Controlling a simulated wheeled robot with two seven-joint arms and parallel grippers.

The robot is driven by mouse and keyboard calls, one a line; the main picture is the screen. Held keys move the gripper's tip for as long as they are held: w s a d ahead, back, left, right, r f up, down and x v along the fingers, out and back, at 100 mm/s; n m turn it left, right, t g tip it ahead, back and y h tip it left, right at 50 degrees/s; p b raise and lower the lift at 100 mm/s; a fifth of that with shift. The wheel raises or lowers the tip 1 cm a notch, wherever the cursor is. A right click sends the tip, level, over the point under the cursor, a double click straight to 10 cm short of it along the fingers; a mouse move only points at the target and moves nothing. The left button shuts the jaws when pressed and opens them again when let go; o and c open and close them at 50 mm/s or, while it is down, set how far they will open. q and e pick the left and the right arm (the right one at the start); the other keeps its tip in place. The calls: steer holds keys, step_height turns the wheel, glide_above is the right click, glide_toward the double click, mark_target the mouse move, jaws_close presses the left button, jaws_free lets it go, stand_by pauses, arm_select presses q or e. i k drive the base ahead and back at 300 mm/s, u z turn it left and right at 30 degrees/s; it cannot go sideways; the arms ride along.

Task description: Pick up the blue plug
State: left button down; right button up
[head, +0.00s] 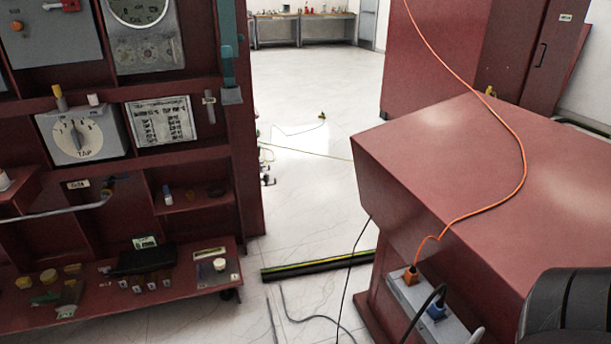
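The blue plug (436,309) sits in a grey socket strip (458,331) at the lower right of the head view. A black cable arches over it and hides part of it. An orange plug (411,275) with an orange cable (519,170) sits in the same strip, just behind the blue one. Neither of my grippers shows. A dark rounded part at the bottom right corner seems to be part of my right arm.
A large red cabinet (470,170) stands right beside the strip. A red panel rack (246,150) with shelves, dials and small items fills the left. A black bar with a yellow-green stripe (315,265) and loose cables lie on the pale floor between them.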

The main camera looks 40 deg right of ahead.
mark_target(437, 308)
steer(key=i, duration=1.3)
steer(key=z, duration=3.15)
